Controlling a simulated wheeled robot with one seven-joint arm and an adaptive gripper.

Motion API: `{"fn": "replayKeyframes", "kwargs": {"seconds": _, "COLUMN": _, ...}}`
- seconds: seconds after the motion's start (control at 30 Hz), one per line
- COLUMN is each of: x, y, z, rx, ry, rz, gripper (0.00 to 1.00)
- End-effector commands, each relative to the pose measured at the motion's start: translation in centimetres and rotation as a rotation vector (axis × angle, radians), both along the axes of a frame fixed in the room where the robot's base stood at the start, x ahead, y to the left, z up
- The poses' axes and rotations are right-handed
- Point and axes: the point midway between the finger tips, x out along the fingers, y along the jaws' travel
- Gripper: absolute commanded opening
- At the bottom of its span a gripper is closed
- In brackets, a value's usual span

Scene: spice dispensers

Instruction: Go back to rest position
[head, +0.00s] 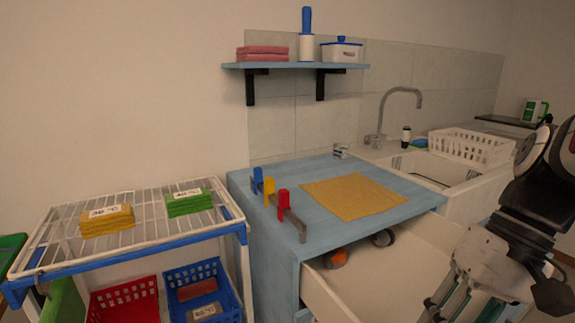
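My gripper (455,300) hangs at the lower right, in front of the open drawer (375,285). Its fingers point down and the tips run to the bottom edge, so I cannot tell whether they are apart or closed. No held object shows. Inside the drawer lie a round item with an orange part (337,257) and a dark round item (383,238).
A yellow cloth (352,196) lies on the blue counter (320,170). A sink (430,170) with a white basket (472,145) is to the right. A wall shelf (300,66) hangs above the counter.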

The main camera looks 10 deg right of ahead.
Motion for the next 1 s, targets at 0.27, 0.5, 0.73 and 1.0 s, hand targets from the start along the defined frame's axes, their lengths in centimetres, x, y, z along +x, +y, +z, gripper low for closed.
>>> {"fn": "replayKeyframes", "kwargs": {"seconds": 0.27, "x": -4.4, "y": 3.5, "z": 0.6, "rx": -0.279, "ry": -0.088, "rz": 0.167, "gripper": 0.30}}
{"fn": "replayKeyframes", "kwargs": {"seconds": 0.5, "x": -6.3, "y": 3.9, "z": 0.5, "rx": -0.408, "ry": -0.189, "rz": 0.226, "gripper": 0.30}}
{"fn": "replayKeyframes", "kwargs": {"seconds": 0.73, "x": -7.0, "y": 3.9, "z": 1.9, "rx": -0.464, "ry": -0.263, "rz": 0.240, "gripper": 0.30}}
{"fn": "replayKeyframes", "kwargs": {"seconds": 1.0, "x": -6.6, "y": 3.9, "z": 6.1, "rx": -0.470, "ry": -0.323, "rz": 0.230, "gripper": 0.30}}
